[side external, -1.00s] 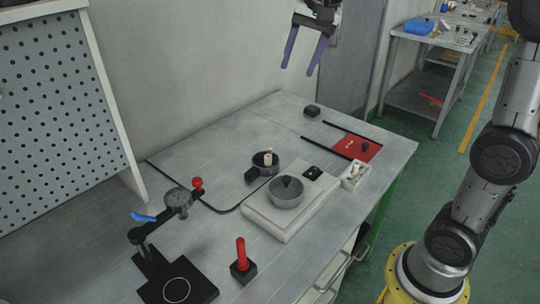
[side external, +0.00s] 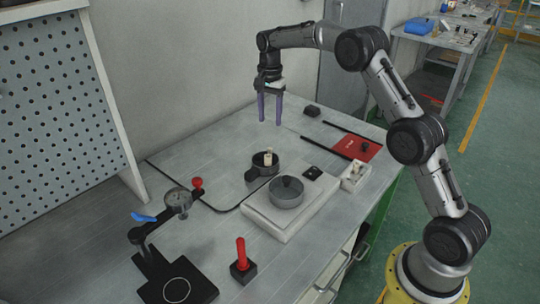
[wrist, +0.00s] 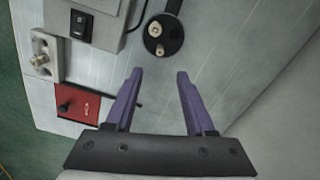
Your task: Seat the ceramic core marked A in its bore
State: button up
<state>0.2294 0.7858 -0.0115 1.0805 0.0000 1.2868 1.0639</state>
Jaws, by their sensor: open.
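A dark round holder (side external: 254,174) stands on the bench, with a cream ceramic core (side external: 268,156) upright in it. In the wrist view the holder (wrist: 174,43) shows two cream round pieces, a larger one (wrist: 154,29) and a smaller one (wrist: 160,50). No letter A is legible, and I cannot tell which piece carries it or which bore is its own. A pale block (side external: 353,184) at the bench's right edge also bears small pieces. My gripper (side external: 270,123) is open and empty, pointing down above the bench behind the holder; its purple fingers show in the wrist view (wrist: 160,73).
A red plate (side external: 345,144) lies between black rails at right. A gauge stand (side external: 177,198) and a red-handled tool (side external: 241,254) stand in front.

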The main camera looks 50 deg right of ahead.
aim_at(270, 148)
notch_tip(270, 148, down, 11)
grip_shut()
dwell(0.7)
